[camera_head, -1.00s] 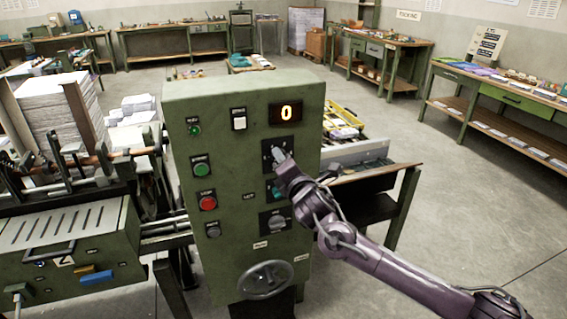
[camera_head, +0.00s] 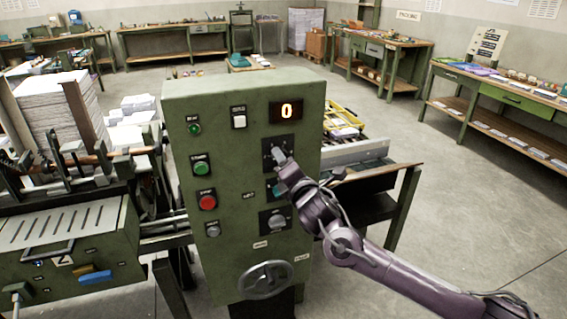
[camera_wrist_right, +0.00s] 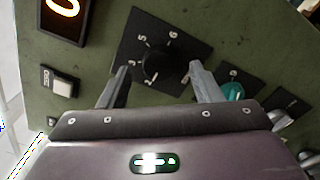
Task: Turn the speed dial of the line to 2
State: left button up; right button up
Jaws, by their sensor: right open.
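The speed dial is a round black knob (camera_wrist_right: 157,62) on a black square plate with white numbers, high on the green control cabinet (camera_head: 190,255). The plate also shows in the head view (camera_head: 291,143), partly hidden by my right gripper (camera_head: 277,158). In the right wrist view the open fingers (camera_wrist_right: 158,70) stand on either side of the knob, with visible space to each side. Contact is not visible, and the knob's pointer is too dark to read. An orange display (camera_head: 286,112) above the dial reads 0. My left gripper is not in view.
A teal knob (camera_wrist_right: 232,91) sits close beside my right finger, below the dial on the cabinet. A grey knob (camera_head: 276,222) is lower. Green (camera_head: 201,169) and red (camera_head: 207,202) buttons are at the left, a white switch (camera_head: 239,121) at the top, and a handwheel (camera_head: 266,280) at the bottom.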

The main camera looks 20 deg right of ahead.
jog(key=s+b, duration=0.1)
jog(key=s, duration=0.5)
jog(key=shift+b, duration=0.3)
jog(key=shift+d, duration=0.1)
